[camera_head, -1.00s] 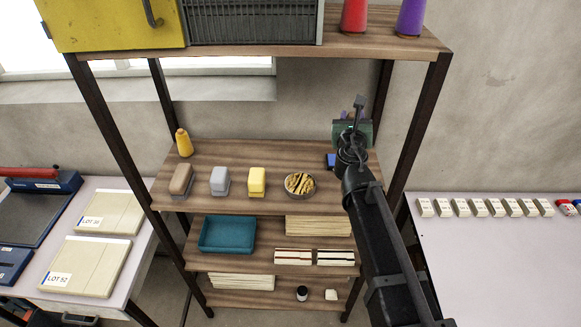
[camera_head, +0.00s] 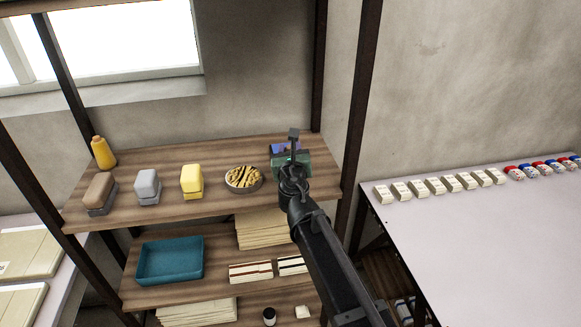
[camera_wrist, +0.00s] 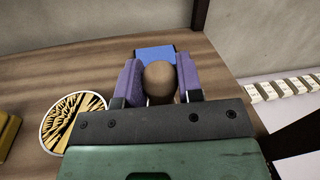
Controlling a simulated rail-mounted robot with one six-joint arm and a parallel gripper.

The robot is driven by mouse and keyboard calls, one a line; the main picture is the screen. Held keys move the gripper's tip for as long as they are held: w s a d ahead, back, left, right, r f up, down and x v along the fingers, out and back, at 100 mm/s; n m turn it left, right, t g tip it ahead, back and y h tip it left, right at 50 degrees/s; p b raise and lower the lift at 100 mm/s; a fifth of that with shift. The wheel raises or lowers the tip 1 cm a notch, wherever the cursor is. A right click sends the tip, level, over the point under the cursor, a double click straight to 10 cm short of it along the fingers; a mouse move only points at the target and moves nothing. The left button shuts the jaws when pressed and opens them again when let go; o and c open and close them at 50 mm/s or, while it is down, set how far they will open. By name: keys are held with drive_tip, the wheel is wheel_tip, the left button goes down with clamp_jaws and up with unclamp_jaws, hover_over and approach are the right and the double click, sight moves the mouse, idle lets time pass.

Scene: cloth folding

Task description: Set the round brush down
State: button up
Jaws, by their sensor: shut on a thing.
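A blue block (camera_wrist: 155,53) lies just beyond the knob. My gripper largely hides the brush in the head view.
A shelf post (camera_head: 362,95) stands close on the right.

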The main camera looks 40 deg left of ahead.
wheel_tip(320, 180, down, 2)
drive_tip(key=shift+f, duration=0.1)
drive_tip(key=shift+r, duration=0.35)
drive_tip(key=shift+f, duration=0.25)
drive_tip(key=o, duration=0.9)
drive_tip(key=shift+r, duration=0.1)
